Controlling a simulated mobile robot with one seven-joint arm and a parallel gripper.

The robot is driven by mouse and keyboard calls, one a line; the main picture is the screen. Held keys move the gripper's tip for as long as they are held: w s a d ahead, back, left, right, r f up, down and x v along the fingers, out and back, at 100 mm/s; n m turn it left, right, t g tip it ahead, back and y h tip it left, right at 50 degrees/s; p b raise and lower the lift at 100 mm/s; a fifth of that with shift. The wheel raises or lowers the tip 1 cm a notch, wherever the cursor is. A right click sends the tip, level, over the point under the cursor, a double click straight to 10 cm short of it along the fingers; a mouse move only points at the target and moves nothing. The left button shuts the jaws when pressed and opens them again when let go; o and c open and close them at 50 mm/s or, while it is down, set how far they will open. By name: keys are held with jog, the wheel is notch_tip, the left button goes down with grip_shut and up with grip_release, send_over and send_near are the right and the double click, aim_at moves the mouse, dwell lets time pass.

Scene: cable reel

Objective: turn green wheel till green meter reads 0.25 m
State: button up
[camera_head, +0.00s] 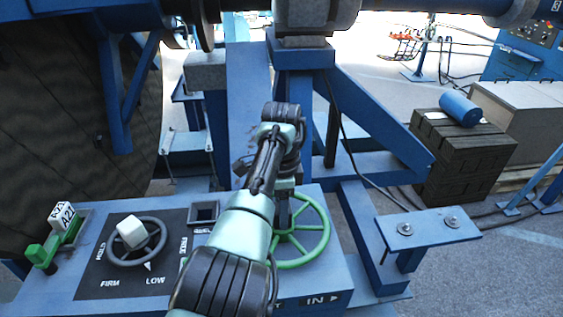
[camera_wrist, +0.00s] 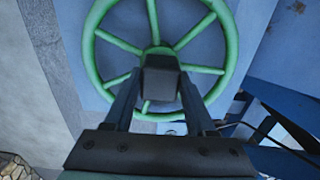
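The green wheel (camera_head: 327,228) is on the blue panel to the right of my arm in the head view. My arm covers its left part. In the wrist view the green wheel (camera_wrist: 231,45) fills the top, with several spokes and a green centre. A dark grey block (camera_wrist: 161,82) stands in front of that centre. My gripper (camera_wrist: 160,98) has one finger on each side of this block, with no gap visible between fingers and block. My gripper (camera_head: 284,196) also shows over the wheel in the head view. I cannot make out a green meter or its reading.
A second, grey wheel (camera_head: 111,251) with a white knob sits left on a plate marked FIRM and LOW. Blue beams (camera_head: 375,120) rise behind the panel. A bolted blue plate (camera_head: 428,228) is at right.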

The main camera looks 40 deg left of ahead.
jog(key=o, duration=0.4)
notch_tip(320, 180, up, 13)
jog(key=b, duration=0.3)
dwell(0.6)
